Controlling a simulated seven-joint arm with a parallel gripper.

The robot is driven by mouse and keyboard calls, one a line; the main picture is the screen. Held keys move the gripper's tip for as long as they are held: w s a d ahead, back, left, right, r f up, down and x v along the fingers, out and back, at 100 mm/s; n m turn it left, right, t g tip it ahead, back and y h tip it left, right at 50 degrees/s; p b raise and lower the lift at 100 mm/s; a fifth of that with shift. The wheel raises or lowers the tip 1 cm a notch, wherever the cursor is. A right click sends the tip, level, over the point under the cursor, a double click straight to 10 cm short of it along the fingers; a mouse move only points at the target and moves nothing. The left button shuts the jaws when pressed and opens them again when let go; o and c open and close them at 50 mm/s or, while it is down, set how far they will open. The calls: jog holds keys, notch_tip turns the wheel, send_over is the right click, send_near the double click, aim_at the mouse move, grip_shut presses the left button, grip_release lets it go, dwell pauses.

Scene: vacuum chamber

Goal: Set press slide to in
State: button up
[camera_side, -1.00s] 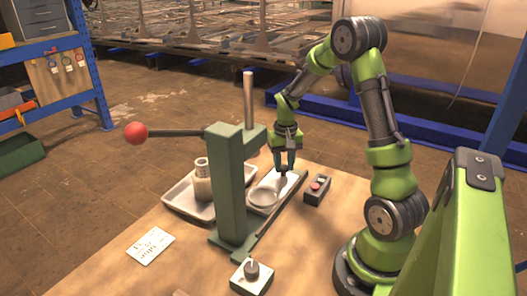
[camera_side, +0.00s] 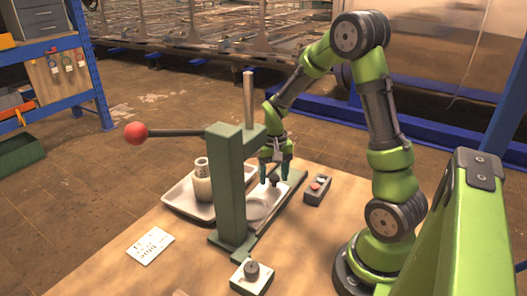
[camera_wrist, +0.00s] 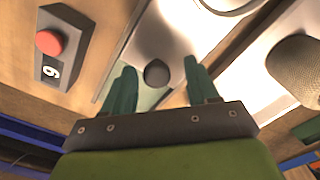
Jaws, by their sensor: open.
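The green press (camera_side: 230,185) stands on the table with its lever out to the left. Its pale metal slide (camera_side: 258,208) lies low at the press's right side, with a round recess close to the column and partly hidden by it. The slide's dark round knob (camera_side: 274,180) is at its far end; the plate (camera_wrist: 170,38) and knob (camera_wrist: 156,73) also show in the wrist view. My gripper (camera_side: 275,174) is open above the slide's far end, its fingers on either side of the knob with gaps visible in the wrist view.
A grey tray (camera_side: 178,205) with a pale bottle (camera_side: 202,182) stands left of the press. A control box with a red button (camera_side: 318,187) is close on the right. A small knob box (camera_side: 251,277) and a white card (camera_side: 151,245) are in front.

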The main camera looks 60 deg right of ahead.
notch_tip(320, 180, up, 17)
dwell(0.5)
